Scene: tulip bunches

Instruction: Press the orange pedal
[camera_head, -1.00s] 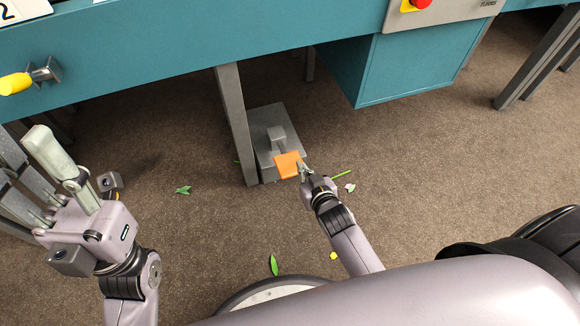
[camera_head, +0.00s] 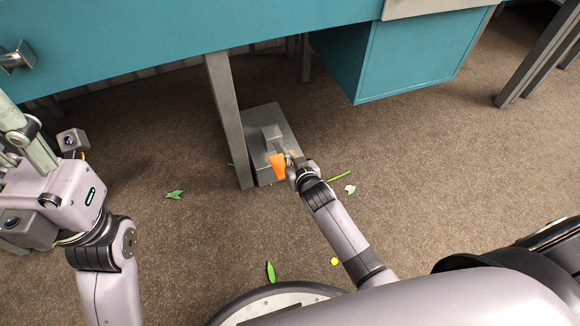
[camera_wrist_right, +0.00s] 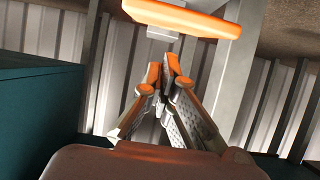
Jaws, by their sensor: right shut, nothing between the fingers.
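The orange pedal (camera_head: 276,167) sits at the near end of a grey metal pedal base (camera_head: 288,121) on the floor. My right gripper (camera_head: 289,157) is at the pedal's right side and covers part of it in the head view. In the right wrist view the pedal (camera_wrist_right: 185,15) is a flat orange plate just beyond the shut, empty fingertips (camera_wrist_right: 162,68). A gap shows between them in the picture; I cannot tell whether they touch. My left gripper (camera_head: 22,140) is at the left edge, away from the pedal, its fingers partly cut off.
A grey table leg (camera_head: 229,125) stands close to the left of the pedal base. A teal cabinet (camera_head: 410,60) hangs to the right behind it. Leaf scraps (camera_head: 174,195) lie on the brown carpet, which is otherwise open in front.

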